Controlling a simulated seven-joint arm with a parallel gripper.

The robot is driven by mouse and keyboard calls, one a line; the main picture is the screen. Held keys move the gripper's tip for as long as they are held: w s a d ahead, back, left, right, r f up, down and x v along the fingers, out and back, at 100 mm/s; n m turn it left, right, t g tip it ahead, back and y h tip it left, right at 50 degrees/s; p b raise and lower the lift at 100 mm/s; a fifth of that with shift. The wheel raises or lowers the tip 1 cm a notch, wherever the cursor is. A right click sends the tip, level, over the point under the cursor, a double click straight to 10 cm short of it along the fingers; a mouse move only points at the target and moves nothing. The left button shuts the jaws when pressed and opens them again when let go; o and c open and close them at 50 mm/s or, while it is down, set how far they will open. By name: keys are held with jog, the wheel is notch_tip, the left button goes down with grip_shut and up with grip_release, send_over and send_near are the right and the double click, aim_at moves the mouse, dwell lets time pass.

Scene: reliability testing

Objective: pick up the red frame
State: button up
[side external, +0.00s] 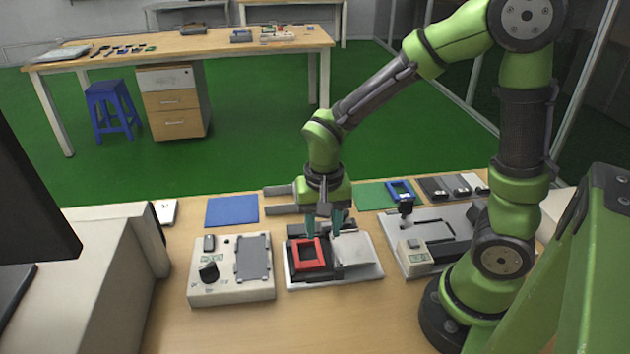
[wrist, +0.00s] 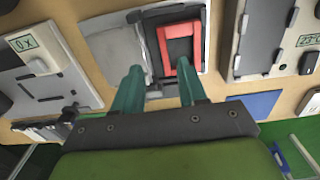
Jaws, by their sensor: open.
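The red frame (side external: 308,256) is a square ring lying in the left half of a white fixture (side external: 331,284), around a dark recess. In the wrist view the red frame (wrist: 190,58) shows beyond the right fingertip, tilted in the picture. My gripper (side external: 325,228) has two teal fingers pointing down just above the fixture, behind and to the right of the frame. In the wrist view my gripper (wrist: 160,80) is open, with nothing between its fingers. The frame lies clear of the gap, towards the right finger. Whether that finger touches it I cannot tell.
A white and grey plate (side external: 352,249) fills the fixture's right half. A tester with a black knob (side external: 208,271) stands left, and a grey device (side external: 430,242) right. A blue mat (side external: 232,211) and a blue frame on a green mat (side external: 402,191) lie behind.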

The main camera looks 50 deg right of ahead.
aim_at(320, 253)
jog(key=shift+w+a+f, duration=0.1)
jog(key=shift+f, duration=1.5)
jog(key=shift+w+a+f, duration=0.1)
jog(key=shift+f, duration=1.45)
grip_shut()
